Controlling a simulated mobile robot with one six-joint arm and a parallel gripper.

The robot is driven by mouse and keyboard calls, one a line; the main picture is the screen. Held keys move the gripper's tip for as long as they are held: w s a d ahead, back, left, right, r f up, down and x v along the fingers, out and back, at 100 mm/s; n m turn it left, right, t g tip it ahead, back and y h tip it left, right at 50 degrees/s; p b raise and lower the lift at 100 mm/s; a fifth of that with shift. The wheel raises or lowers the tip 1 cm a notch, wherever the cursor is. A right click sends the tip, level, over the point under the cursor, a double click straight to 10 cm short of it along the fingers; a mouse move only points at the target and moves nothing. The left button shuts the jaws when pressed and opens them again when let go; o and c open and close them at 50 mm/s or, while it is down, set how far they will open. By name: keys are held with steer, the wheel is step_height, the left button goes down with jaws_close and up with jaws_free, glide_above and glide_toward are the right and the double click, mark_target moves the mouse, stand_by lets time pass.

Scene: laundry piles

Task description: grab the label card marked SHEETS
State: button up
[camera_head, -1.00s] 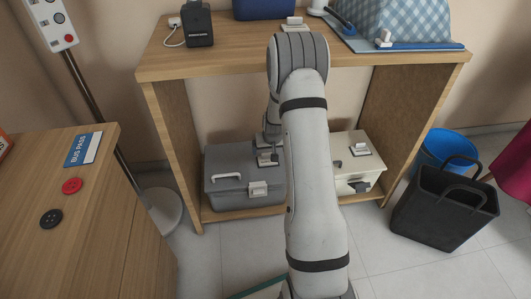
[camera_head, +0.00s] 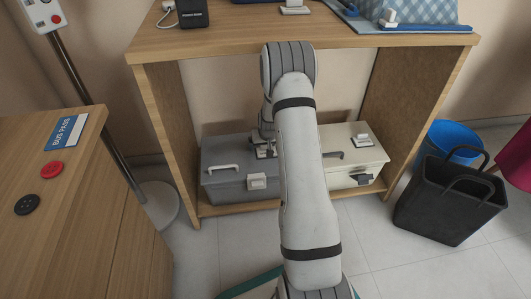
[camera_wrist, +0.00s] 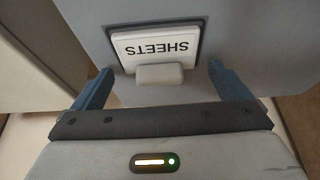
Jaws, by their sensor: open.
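The SHEETS label card (camera_wrist: 155,47) is white with dark letters, upside down in the wrist view. It sits in a dark-edged holder on a grey surface, with a pale block-shaped tab (camera_wrist: 160,75) at its near edge. My gripper (camera_wrist: 162,84) is open, its blue fingers apart on either side of the tab, with clear gaps and nothing held. In the head view my gripper (camera_head: 265,146) is small, over the lid of the grey box (camera_head: 222,186) on the low shelf. There my arm hides part of the box, and the card's lettering cannot be read.
A cream box (camera_head: 352,172) with its own label holder (camera_head: 363,141) stands right of the grey box. The shelf's wooden top (camera_head: 230,42) overhangs both. A black bag (camera_head: 445,208) and a blue bin (camera_head: 452,143) stand right; a wooden cabinet (camera_head: 85,215) stands left.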

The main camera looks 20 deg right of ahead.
steer(key=shift+c, duration=0.6)
steer(key=c, duration=0.9)
steer(key=shift+r, duration=0.1)
